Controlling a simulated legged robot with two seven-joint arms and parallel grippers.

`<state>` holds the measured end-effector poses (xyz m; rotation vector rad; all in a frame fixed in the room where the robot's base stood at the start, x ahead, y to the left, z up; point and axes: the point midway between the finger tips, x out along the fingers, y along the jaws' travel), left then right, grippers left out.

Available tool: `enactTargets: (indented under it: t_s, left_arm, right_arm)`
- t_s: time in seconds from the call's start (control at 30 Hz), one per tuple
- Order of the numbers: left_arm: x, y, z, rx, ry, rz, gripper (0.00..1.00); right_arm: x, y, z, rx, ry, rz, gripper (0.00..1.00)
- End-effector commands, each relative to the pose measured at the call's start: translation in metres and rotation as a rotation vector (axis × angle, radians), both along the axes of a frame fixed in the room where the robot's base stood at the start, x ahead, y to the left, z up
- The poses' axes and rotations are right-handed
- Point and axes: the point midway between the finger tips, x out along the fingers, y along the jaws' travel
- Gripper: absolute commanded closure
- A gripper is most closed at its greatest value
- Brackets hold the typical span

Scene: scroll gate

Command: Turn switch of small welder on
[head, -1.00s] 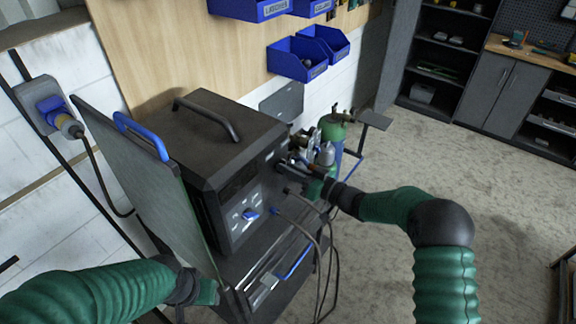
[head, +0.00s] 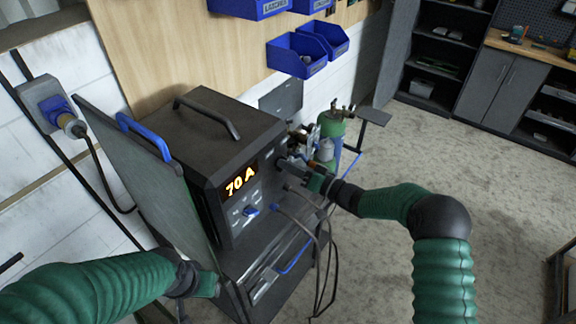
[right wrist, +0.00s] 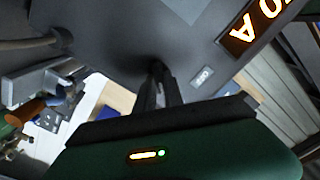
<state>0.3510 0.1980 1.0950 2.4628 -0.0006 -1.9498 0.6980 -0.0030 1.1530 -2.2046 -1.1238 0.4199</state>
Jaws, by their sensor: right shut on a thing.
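The welder (head: 205,135) is a dark box with a top handle on a cart; its front display (head: 241,178) is lit orange and reads "70 A". The lit display also shows at the top right of the right wrist view (right wrist: 262,22). My right gripper (head: 286,166) is at the upper right of the front panel, its fingers (right wrist: 158,82) shut on the switch. The fingers mostly hide the switch, so its angle cannot be told. My left gripper (head: 208,286) is low beside the dark side panel; its fingers are not clear.
A blue knob (head: 250,211) sits below the display. Cables (head: 318,240) hang from the front. A green gas cylinder (head: 331,128) stands behind the cart. A blue-handled dark panel (head: 140,170) stands at the welder's left. Open floor (head: 440,160) lies to the right.

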Motion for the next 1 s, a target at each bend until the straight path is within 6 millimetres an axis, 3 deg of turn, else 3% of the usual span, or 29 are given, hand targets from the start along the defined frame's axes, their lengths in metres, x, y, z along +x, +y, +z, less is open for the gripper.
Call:
enactTargets:
  t_s: [0.17,0.2,0.37,0.73,0.87,1.0]
  left_arm:
    - [0.000,0.000,0.000,0.000,0.000,0.000,0.56]
    - [0.000,0.000,0.000,0.000,0.000,0.000,0.56]
    - [0.000,0.000,0.000,0.000,0.000,0.000,0.56]
    - [0.000,0.000,-0.003,0.000,0.000,0.000,0.56]
    - [0.000,0.000,-0.010,0.000,0.000,0.000,0.56]
    - [0.000,0.000,-0.021,0.000,0.000,0.000,0.56]
  right_arm:
    - [0.001,-0.002,0.001,0.001,0.000,-0.005,1.00]
    - [0.001,-0.002,0.001,0.001,0.000,-0.005,0.86]
    - [0.001,-0.001,0.001,0.001,-0.001,-0.003,0.66]
    - [-0.004,-0.006,0.000,0.000,-0.001,-0.002,0.66]
    - [-0.017,-0.025,-0.002,-0.001,-0.001,-0.005,0.66]
    - [-0.040,-0.059,-0.004,-0.001,0.000,-0.006,0.66]
